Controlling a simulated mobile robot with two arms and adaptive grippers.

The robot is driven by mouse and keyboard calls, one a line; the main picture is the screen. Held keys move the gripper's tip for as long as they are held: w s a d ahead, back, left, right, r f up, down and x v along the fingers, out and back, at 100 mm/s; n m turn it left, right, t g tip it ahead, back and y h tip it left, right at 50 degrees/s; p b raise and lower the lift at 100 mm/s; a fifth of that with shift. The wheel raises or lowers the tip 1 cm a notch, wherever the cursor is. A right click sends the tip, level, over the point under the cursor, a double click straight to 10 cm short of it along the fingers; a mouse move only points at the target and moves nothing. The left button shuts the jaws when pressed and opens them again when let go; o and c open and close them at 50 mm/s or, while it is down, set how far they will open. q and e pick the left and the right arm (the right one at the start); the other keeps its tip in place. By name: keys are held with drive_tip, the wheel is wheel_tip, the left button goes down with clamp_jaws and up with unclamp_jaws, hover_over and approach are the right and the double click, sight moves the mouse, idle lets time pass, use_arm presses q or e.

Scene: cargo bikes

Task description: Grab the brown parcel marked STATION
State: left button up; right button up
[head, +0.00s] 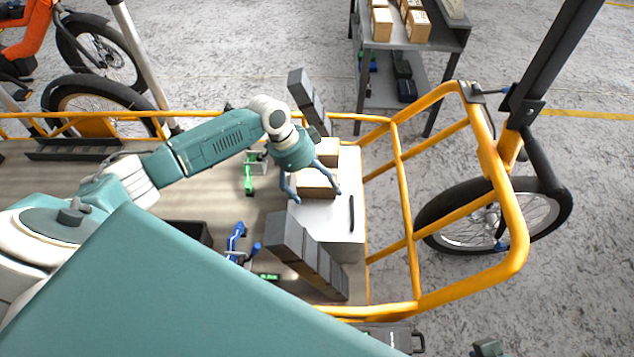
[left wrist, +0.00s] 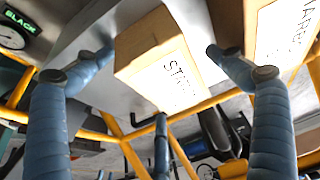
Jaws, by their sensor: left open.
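A light brown parcel (head: 316,188) lies on a white box top (head: 332,222). In the left wrist view, black letters starting with "ST" show on this parcel (left wrist: 158,66); the rest is hard to read. My left gripper (head: 312,193) is open above the parcel, with one blue finger towards each side. In the left wrist view, its fingers (left wrist: 158,52) show left and right of the parcel, with gaps. A second brown parcel (head: 327,150) stands just behind, with partly cut-off letters in the left wrist view (left wrist: 283,32). My right gripper is not in view.
Dark grey blocks stand on both sides of the white box, behind (head: 309,101) and in front (head: 300,250). A black rod (head: 351,212) is at the box's right edge. Yellow cargo rails (head: 402,195) surround the bed. A shelf (head: 430,38) with more boxes stands behind.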

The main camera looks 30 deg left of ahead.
use_arm(q)
drive_tip(key=c, duration=1.6)
drive_tip(key=shift+w+r, duration=0.1)
drive_tip(key=c, duration=0.4)
drive_tip(key=shift+o, duration=0.2)
drive_tip(key=shift+r, duration=0.1)
